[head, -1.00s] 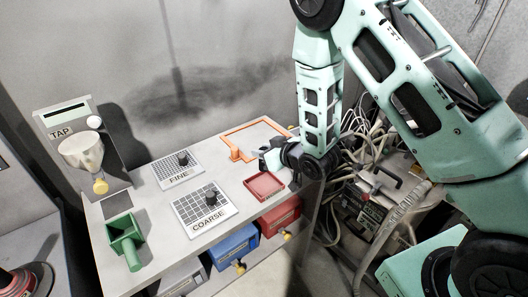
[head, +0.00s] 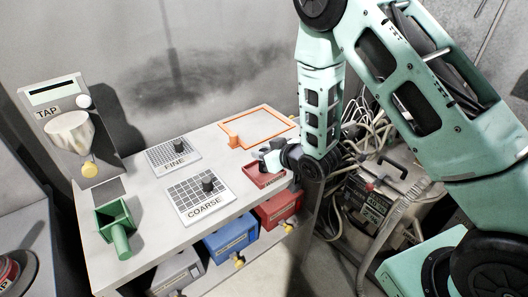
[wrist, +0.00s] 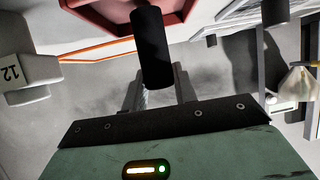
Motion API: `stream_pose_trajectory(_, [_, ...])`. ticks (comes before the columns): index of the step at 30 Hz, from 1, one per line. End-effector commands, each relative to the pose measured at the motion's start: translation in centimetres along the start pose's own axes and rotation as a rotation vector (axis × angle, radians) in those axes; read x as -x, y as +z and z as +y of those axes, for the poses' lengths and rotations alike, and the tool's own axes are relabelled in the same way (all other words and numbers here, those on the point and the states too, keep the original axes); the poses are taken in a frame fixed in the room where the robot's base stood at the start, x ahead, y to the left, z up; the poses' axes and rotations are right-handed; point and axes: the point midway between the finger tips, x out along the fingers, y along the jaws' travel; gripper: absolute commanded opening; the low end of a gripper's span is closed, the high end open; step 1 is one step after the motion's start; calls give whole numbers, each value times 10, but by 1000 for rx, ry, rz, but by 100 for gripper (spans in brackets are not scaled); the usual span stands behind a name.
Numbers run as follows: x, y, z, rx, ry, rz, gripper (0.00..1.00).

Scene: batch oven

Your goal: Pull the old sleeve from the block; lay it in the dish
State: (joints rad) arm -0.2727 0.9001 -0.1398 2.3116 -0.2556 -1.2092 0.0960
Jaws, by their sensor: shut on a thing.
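A dark cylinder, which looks like the old sleeve (wrist: 152,48), is between the fingers of my gripper (wrist: 158,88) in the wrist view. My gripper is shut on it. The red dish (wrist: 95,16) is at the top of the wrist view, and the sleeve's far end overlaps it there. In the head view my gripper (head: 268,158) is at the red dish (head: 254,177) and hides part of it; I cannot tell whether the sleeve touches it. A pale block marked 12 (wrist: 28,70) is at the left of the wrist view.
An orange frame (head: 284,118) lies on the bench behind the dish. The FINE plate (head: 158,155) and COARSE plate (head: 184,203) with dark knobs are left of it. A green holder (head: 113,214) and the TAP unit (head: 55,108) are farther left. Coloured bins (head: 229,243) sit below.

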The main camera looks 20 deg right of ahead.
Motion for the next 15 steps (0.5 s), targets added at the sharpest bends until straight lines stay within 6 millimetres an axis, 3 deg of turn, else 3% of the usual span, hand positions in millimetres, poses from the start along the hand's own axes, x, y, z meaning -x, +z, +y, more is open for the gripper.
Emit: stream_pose_trajectory(15, [-2, 5, 0, 0, 0, 0, 6])
